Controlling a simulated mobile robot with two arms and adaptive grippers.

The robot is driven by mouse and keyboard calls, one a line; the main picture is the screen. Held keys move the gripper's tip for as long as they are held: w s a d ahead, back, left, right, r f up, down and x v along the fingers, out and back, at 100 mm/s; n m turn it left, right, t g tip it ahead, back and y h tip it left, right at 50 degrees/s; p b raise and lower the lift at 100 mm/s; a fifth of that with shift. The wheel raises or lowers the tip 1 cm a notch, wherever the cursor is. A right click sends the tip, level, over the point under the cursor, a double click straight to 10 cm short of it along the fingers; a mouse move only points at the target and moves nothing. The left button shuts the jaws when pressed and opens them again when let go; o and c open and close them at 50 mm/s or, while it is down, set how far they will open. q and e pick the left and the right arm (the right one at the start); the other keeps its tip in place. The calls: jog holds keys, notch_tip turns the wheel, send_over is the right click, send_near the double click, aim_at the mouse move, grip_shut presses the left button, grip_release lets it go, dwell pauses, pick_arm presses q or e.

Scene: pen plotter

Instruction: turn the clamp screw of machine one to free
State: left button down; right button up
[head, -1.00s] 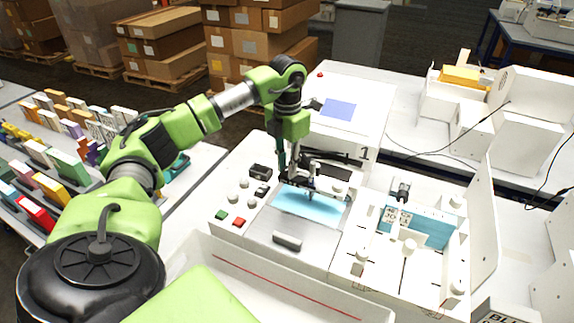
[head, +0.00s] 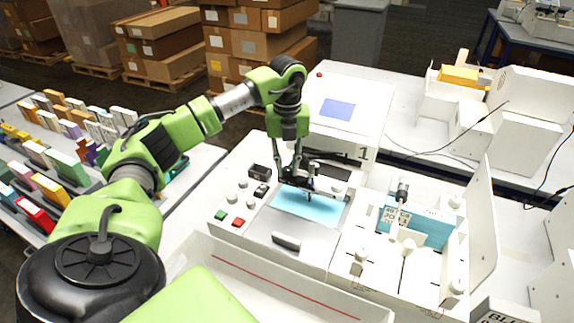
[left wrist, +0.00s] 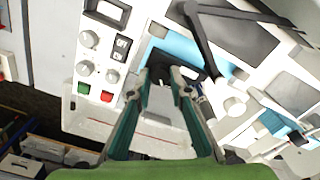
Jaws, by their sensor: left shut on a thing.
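Machine one is the white plotter (head: 318,256) with a "1" on its side and a blue sheet (head: 318,209) on its bed. My left gripper (head: 288,180) reaches down over the bed, at the pen carriage (head: 312,184). In the left wrist view, the fingertips of the left gripper (left wrist: 163,76) are shut around a small dark part on the carriage, which I take for the clamp screw (left wrist: 164,74). The fingers cover most of it, so its turn position cannot be read. My right gripper is not in view.
Knobs and a green and a red button (head: 239,222) sit left of the bed. A white tray (head: 300,285) with a red line is in front. A rack of coloured boxes (head: 62,165) is at the left.

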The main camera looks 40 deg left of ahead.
aim_at(287, 169)
pick_arm(q)
jog(key=shift+r+n, duration=0.1)
jog(key=shift+n, duration=0.8)
jog(key=shift+w, duration=0.1)
jog(key=c, duration=1.8)
grip_release()
jog(key=shift+c, duration=0.2)
notch_tip(287, 169, up, 12)
